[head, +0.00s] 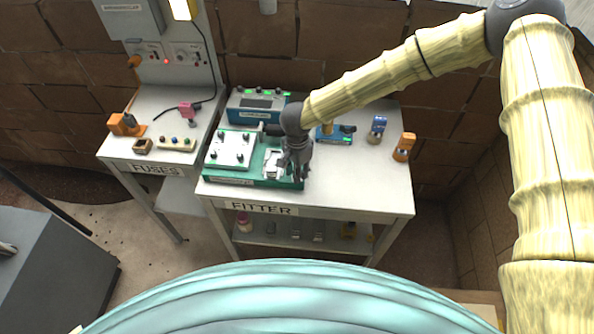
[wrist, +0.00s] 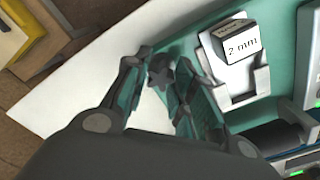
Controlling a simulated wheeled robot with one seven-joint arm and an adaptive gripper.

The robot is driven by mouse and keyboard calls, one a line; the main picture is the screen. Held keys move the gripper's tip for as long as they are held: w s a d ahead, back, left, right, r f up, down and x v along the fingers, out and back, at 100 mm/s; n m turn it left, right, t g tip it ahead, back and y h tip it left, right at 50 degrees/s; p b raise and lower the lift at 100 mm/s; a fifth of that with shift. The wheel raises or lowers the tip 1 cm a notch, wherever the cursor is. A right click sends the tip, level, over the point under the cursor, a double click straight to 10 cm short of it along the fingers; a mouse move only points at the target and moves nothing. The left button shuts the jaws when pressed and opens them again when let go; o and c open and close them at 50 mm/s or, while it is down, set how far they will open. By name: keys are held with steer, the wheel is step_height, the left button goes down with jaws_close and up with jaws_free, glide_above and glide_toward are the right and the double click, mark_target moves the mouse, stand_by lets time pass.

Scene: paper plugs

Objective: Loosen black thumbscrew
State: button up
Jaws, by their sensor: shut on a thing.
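A dark star-shaped thumbscrew (wrist: 161,72) shows in the wrist view between the fingertips of my gripper (wrist: 158,78), which is shut on it. In the head view my gripper (head: 296,172) points down at the right end of the green board (head: 228,179) on the FITTER table, and hides the thumbscrew there. Just left of the gripper is a light grey fixture (head: 272,163). In the wrist view this fixture (wrist: 247,88) carries a block (wrist: 241,46) marked "2 mm".
A white plate with several dark knobs (head: 232,150) lies on the board's left. Behind stands a blue instrument (head: 258,106). A blue device (head: 335,134), a blue item (head: 377,129) and an orange item (head: 404,147) stand to the right. The table's front right (head: 360,190) is clear.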

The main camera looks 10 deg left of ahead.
steer(key=n, duration=1)
stand_by(0.4)
steer(key=o, duration=1)
steer(key=shift+r, duration=0.1)
steer(key=shift+r, duration=1.9)
